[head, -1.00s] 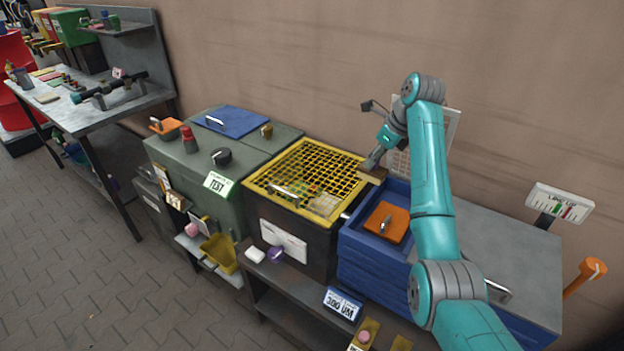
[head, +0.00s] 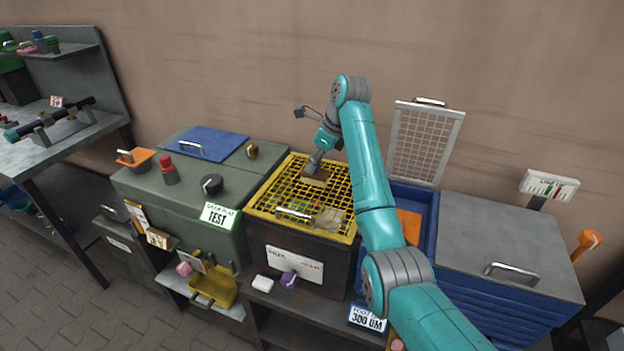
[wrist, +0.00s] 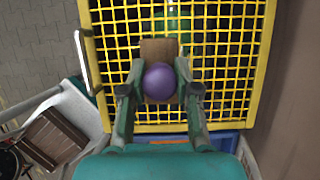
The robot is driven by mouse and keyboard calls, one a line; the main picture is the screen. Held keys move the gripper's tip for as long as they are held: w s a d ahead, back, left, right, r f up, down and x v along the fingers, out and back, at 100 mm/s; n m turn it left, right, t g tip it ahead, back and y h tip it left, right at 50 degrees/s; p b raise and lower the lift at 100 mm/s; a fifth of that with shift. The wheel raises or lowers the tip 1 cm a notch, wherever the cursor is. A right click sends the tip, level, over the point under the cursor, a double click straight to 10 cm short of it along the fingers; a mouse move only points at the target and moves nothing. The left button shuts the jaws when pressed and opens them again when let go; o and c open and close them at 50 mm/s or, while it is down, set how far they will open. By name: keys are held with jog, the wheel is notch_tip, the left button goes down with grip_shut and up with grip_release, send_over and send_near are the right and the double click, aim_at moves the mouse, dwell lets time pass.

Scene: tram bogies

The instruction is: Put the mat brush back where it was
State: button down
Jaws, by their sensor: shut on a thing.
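The brush that I take for the mat brush is a brown block (head: 314,177) with a round purple knob (wrist: 158,80). My gripper (wrist: 160,72) is shut on the knob, with one finger on each side. In the head view my gripper (head: 317,166) holds the brush over the far part of the yellow grate (head: 275,192). The grate also fills much of the wrist view (wrist: 228,62). I cannot tell whether the block touches the grate. The block's underside is hidden.
A pale block (head: 329,217) and a metal handle (head: 294,212) are at the grate's front. A green cabinet (head: 140,190) stands left. An open blue bin (head: 427,225) with an orange thing inside is right, partly behind my arm. A mesh panel (head: 424,145) stands by the wall.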

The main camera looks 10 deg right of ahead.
aim_at(318, 172)
jog(key=shift+d+f, duration=0.1)
jog(key=shift+f, duration=2.5)
jog(key=shift+f, duration=0.15)
jog(key=c, duration=0.8)
grip_release()
jog(key=shift+c, duration=0.2)
